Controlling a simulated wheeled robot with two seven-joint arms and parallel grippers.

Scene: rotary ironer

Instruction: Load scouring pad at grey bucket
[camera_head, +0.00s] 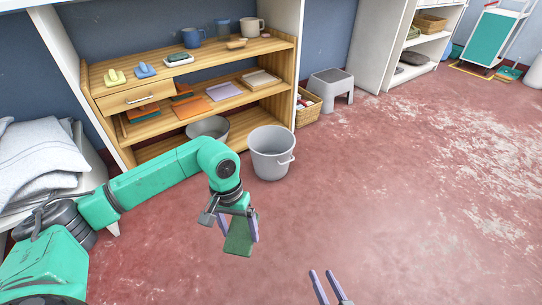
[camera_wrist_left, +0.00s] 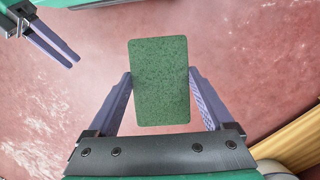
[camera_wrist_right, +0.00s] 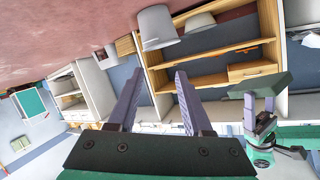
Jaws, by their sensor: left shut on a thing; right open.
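A green scouring pad (camera_head: 239,236) is held between the fingers of my left gripper (camera_head: 238,228). In the left wrist view the pad (camera_wrist_left: 160,82) is a flat green rectangle gripped at its side edges by the purple fingers. The grey bucket (camera_head: 271,160) stands on the floor in front of the shelf, behind and to the right of my left gripper; its inside looks empty from what shows. The pad is apart from the bucket. My right gripper (camera_head: 326,285) is open and empty at the bottom of the head view. The bucket also shows in the right wrist view (camera_wrist_right: 157,27).
A wooden shelf unit (camera_head: 195,88) with cups, cloths and brushes stands behind the bucket. A metal basin (camera_head: 207,127) sits beside the bucket. A wicker basket (camera_head: 306,108) and a grey step stool (camera_head: 331,88) stand further back. The red floor to the right is clear.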

